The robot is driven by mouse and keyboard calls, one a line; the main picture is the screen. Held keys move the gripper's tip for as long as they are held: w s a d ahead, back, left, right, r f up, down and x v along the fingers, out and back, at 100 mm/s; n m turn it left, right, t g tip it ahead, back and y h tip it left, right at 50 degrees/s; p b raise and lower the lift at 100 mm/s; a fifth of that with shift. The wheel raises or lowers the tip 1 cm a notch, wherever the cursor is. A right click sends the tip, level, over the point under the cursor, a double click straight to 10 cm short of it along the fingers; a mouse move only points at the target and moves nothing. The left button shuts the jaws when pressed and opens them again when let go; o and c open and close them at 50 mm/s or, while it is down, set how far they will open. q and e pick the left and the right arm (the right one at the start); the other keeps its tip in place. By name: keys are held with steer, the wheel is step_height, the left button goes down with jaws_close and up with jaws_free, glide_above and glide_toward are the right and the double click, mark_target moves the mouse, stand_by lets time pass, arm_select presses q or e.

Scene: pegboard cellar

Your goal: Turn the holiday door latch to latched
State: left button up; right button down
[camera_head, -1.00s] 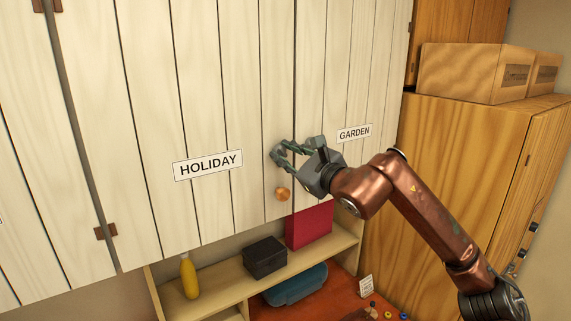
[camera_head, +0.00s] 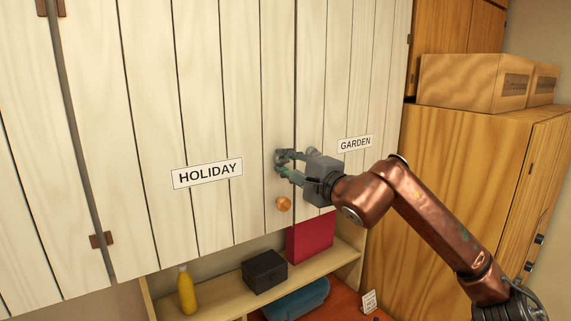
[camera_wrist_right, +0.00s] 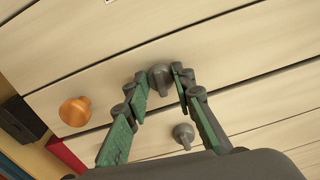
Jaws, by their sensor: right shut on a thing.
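The holiday door (camera_head: 215,130) is a white plank door with a HOLIDAY label (camera_head: 207,173), and it looks closed. My left gripper is not in view.
The garden door with its GARDEN label (camera_head: 355,144) adjoins on the right; a second grey knob (camera_wrist_right: 184,133) is close to my fingers. Below are a shelf with a yellow bottle (camera_head: 187,292), a black box (camera_head: 264,272) and a red box (camera_head: 310,237). A wooden cabinet (camera_head: 450,190) stands right.

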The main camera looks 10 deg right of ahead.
steer(key=shift+n, duration=0.6)
steer(key=c, duration=1.7)
jaws_free()
steer(key=shift+o, duration=0.2)
steer(key=shift+s+d, duration=0.1)
steer(key=shift+s, duration=0.05)
steer(key=v, duration=1.1)
steer(key=shift+s, duration=0.3)
steer(key=shift+f, duration=0.15)
